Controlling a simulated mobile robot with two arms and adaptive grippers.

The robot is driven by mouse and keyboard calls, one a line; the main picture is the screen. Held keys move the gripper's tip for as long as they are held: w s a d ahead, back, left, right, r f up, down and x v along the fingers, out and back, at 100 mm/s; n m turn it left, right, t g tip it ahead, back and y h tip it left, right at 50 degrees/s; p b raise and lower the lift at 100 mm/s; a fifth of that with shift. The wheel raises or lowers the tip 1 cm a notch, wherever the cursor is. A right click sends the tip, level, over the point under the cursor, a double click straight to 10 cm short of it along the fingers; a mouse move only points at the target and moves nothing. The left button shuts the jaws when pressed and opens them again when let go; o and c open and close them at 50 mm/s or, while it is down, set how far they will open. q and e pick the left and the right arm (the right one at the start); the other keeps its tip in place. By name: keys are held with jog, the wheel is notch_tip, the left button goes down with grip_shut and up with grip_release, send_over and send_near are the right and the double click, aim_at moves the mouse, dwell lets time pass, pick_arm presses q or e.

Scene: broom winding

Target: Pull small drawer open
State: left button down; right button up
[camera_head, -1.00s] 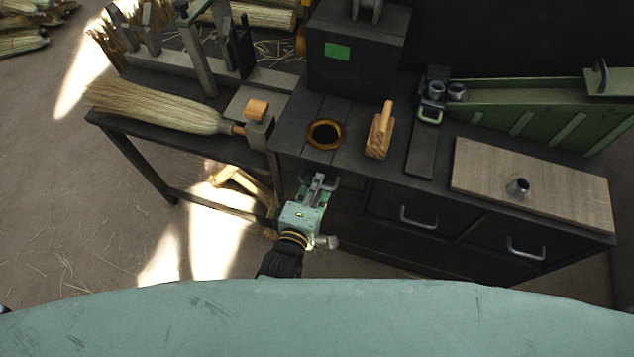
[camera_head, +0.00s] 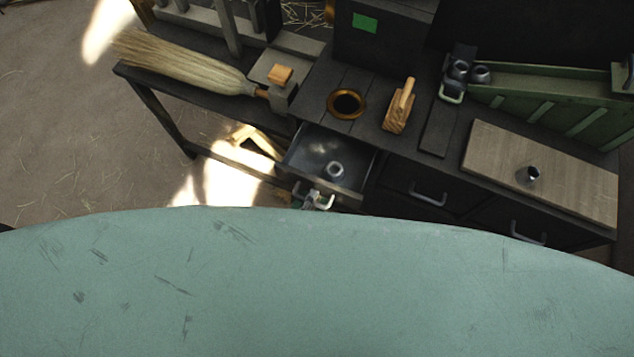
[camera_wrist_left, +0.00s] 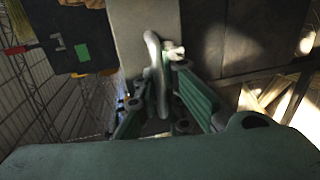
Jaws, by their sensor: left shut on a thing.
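The small drawer (camera_head: 310,155) under the left part of the cabinet stands pulled out, and its grey metal inside shows. A small metal ring-like part (camera_head: 335,170) lies in it. My left gripper (camera_head: 314,199) is at the drawer's front, partly hidden behind my green body cover. In the left wrist view the green fingers (camera_wrist_left: 163,95) are shut on the drawer's pale curved handle (camera_wrist_left: 153,55). My right gripper is not in view.
Two shut drawers with handles (camera_head: 428,196) (camera_head: 527,238) are to the right. On the bench top are a brass-rimmed hole (camera_head: 346,103), a wooden block with a peg (camera_head: 400,108) and a wooden board (camera_head: 540,170). A broom (camera_head: 180,62) lies on the left table.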

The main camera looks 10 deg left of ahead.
pick_arm(q)
jog(key=shift+s+a, duration=0.2)
jog(key=shift+s, duration=0.15)
jog(key=c, duration=2.1)
grip_release()
jog(key=v, duration=1.2)
